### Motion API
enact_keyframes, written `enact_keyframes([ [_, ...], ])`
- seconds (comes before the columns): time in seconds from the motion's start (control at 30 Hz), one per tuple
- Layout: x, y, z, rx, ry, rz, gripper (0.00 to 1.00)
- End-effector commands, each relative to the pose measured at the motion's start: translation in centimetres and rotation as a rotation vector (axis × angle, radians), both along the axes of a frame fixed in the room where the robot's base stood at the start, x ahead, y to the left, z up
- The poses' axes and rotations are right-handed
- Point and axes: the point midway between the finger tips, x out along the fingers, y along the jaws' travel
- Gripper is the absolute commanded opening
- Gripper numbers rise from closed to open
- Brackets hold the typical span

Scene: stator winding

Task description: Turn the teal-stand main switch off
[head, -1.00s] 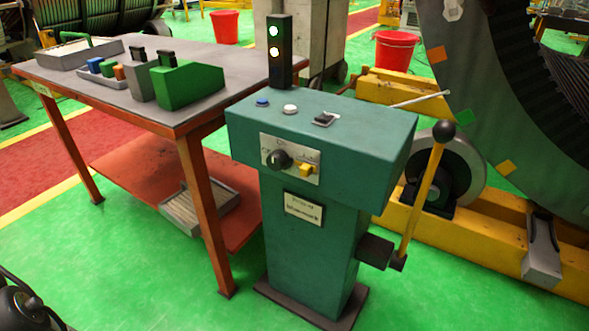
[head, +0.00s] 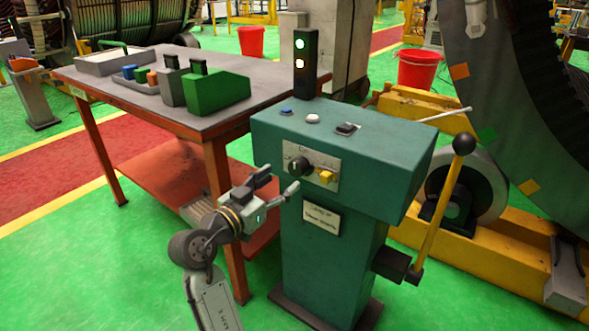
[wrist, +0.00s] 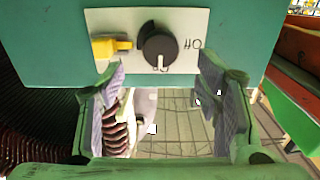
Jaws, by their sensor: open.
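The teal stand (head: 340,150) has a pale plate (head: 312,155) on its front face with a black rotary knob (head: 299,165) and a yellow switch (head: 326,177) beside it. In the wrist view the knob (wrist: 157,42) has a white pointer mark toward the picture's bottom; the yellow switch (wrist: 108,47) is left of it. My gripper (head: 280,187) is just in front of the stand, to the lower left of the plate. It is open and empty; in the wrist view its fingertips (wrist: 160,75) stand apart to either side below the knob, not visibly touching it.
The stand's top carries a blue button (head: 286,111), a white button (head: 313,118), a black rocker (head: 346,128) and a lit signal light (head: 304,65). A yellow lever (head: 440,210) stands on its right. A workbench (head: 140,98) with boxes is close on the left.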

Motion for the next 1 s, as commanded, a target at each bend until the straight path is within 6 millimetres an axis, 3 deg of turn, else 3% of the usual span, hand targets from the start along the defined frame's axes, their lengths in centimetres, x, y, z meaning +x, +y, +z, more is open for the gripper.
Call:
enact_keyframes([
  [0.2,3.2,-2.4,0.2,0.000,0.001,-0.001,0.58],
  [0.4,4.8,-3.4,0.1,-0.001,-0.001,0.002,0.58],
  [0.73,5.0,-3.6,0.1,0.000,-0.001,0.003,0.58],
  [1.0,5.0,-3.6,0.1,-0.001,-0.001,0.003,0.40],
])
